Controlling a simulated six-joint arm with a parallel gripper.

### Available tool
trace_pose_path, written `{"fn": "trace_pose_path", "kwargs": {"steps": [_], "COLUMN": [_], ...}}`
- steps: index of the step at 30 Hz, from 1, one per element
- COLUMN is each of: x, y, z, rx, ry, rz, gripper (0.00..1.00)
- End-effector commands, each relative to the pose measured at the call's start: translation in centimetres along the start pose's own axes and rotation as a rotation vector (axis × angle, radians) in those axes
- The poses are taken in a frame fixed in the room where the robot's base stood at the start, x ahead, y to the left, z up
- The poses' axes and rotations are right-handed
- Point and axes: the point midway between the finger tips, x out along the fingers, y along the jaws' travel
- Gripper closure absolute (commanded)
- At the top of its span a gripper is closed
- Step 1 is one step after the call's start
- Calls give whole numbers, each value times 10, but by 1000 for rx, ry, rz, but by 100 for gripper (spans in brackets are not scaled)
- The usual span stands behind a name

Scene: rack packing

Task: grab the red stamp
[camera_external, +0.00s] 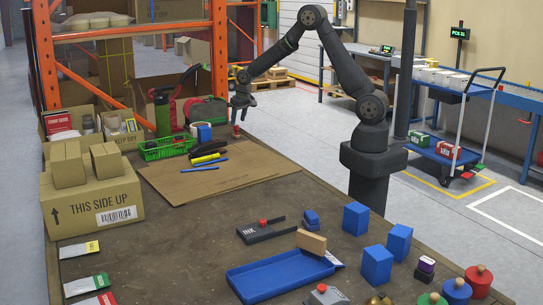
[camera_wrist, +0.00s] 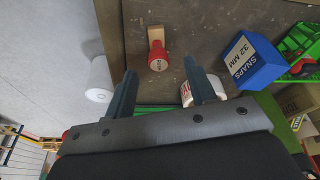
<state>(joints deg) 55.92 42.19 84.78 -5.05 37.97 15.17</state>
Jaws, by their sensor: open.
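The red stamp (camera_wrist: 157,60) shows near the top middle of the wrist view, with a pale wooden block at its far end. It lies ahead of my fingertips, roughly between them in the picture. In the external view a small red thing, probably the stamp (camera_external: 236,130), is at the far edge of the table, just below my gripper (camera_external: 241,112). My gripper, also in the wrist view (camera_wrist: 160,68), is open with nothing between its fingers. I cannot tell the exact gap between the fingertips and the stamp.
A green basket (camera_external: 165,149) and a flat cardboard sheet (camera_external: 215,175) lie nearby. The dark table (camera_external: 190,230) has bare room in front.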

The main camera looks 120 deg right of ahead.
Motion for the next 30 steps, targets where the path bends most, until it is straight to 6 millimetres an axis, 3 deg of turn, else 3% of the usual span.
{"fn": "trace_pose_path", "kwargs": {"steps": [8, 17, 26, 27, 30], "x": [20, 59, 64, 64, 64], "y": [1, 4, 3, 3, 3], "z": [0, -2, -3, -3, -3], "rx": [0, 0, 0, 0, 0], "ry": [-1, 0, 3, 3, 3], "rz": [0, 0, -1, -1, -1], "gripper": [50, 50, 50, 52, 71]}}
